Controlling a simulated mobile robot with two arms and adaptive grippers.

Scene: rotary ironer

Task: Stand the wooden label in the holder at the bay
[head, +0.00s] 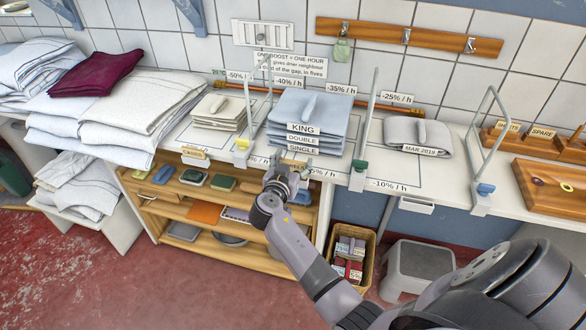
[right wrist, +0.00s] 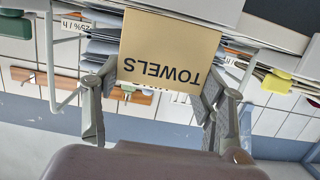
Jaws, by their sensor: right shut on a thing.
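My right gripper (head: 289,172) is shut on the wooden label (right wrist: 170,50), a tan plate reading TOWELS. In the right wrist view the lettering is upside down and the label sits between the two fingers (right wrist: 158,90). In the head view the label (head: 293,163) shows as a small tan strip at the counter's front edge, below the middle bay's blue stack. A white holder (head: 416,205) hangs on the front edge of the right bay and looks empty. Any holder at the middle bay is hidden by my gripper. My left gripper is out of view.
Blue folded linen (head: 310,115) with KING, DOUBLE and SINGLE tags fills the middle bay. Wire dividers (head: 362,130) with coloured clips stand between bays. Another wooden label (head: 195,153) sits at the left bay. Below are wooden shelves (head: 175,205), a basket (head: 352,250) and a grey stool (head: 415,268).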

